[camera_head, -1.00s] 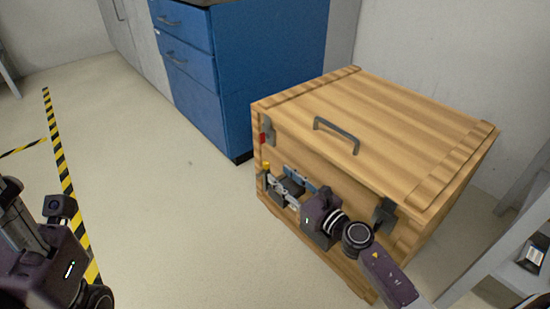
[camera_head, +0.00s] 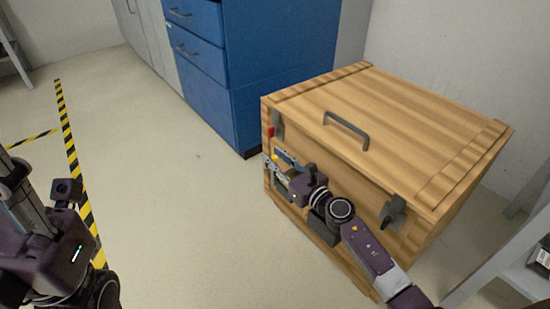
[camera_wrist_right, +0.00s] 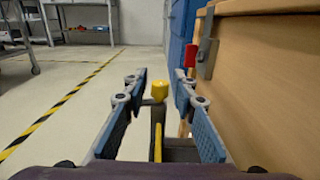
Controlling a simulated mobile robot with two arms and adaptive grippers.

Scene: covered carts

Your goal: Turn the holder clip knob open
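A small yellow knob (camera_head: 275,157) shows at the left end of the front of the wooden crate (camera_head: 350,230), below a red-tabbed clip (camera_head: 273,128). In the right wrist view the yellow knob (camera_wrist_right: 159,87) stands on a grey stem between the two blue-padded fingers, with visible gaps to both. My right gripper (camera_head: 279,170) is open there and holds nothing. It hides part of the crate front in the head view. My left gripper (camera_head: 20,205) is at the left edge, away from the crate, and its fingers do not show clearly.
A dark clip (camera_head: 393,211) is at the right of the crate front; a grey handle (camera_head: 346,129) is on the lid. A blue cabinet (camera_head: 270,70) stands behind. A grey shelf (camera_head: 515,265) is at the right. The floor left of the crate is clear.

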